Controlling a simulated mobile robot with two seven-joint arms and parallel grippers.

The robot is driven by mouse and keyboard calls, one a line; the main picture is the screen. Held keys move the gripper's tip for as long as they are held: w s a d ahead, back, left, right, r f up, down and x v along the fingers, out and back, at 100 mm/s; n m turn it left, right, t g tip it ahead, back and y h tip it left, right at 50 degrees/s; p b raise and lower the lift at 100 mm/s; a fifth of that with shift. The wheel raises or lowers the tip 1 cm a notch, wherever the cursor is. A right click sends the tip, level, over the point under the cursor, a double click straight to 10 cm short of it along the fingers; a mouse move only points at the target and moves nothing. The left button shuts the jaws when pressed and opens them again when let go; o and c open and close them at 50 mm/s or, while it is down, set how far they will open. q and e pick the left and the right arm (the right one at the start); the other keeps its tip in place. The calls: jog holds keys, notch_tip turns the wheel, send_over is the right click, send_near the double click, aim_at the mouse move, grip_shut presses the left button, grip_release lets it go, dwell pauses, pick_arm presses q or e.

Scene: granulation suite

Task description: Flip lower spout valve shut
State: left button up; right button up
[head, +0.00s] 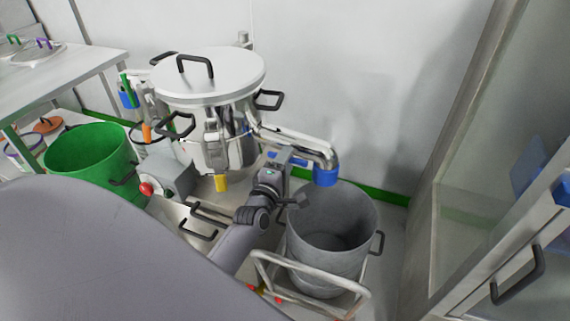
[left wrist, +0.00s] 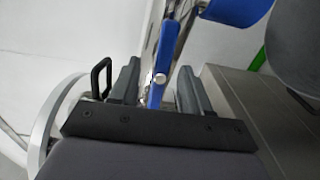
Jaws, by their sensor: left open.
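The steel vessel (head: 236,150) has a bent spout pipe (head: 308,142) that ends in a blue mouth (head: 326,177); the mouth also shows in the left wrist view (left wrist: 238,10). The blue valve lever (left wrist: 160,60) stands between the two fingers of my left gripper (left wrist: 156,88), with gaps on both sides. In the head view my left gripper (head: 285,158) is at the spout, where only bits of the blue lever (head: 272,154) show. The left gripper is open. My right gripper is not in view.
A grey bin (head: 335,225) stands under the spout mouth, in a metal-framed cart (head: 262,268). A green bin (head: 90,160) and a steel table (head: 75,68) are at the left. A glass-fronted cabinet (head: 490,170) closes off the right side.

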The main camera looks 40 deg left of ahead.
pick_arm(q)
grip_shut()
jog(key=shift+m, duration=0.3)
jog(key=shift+m+p, duration=2.45)
jog(key=shift+m, duration=6.25)
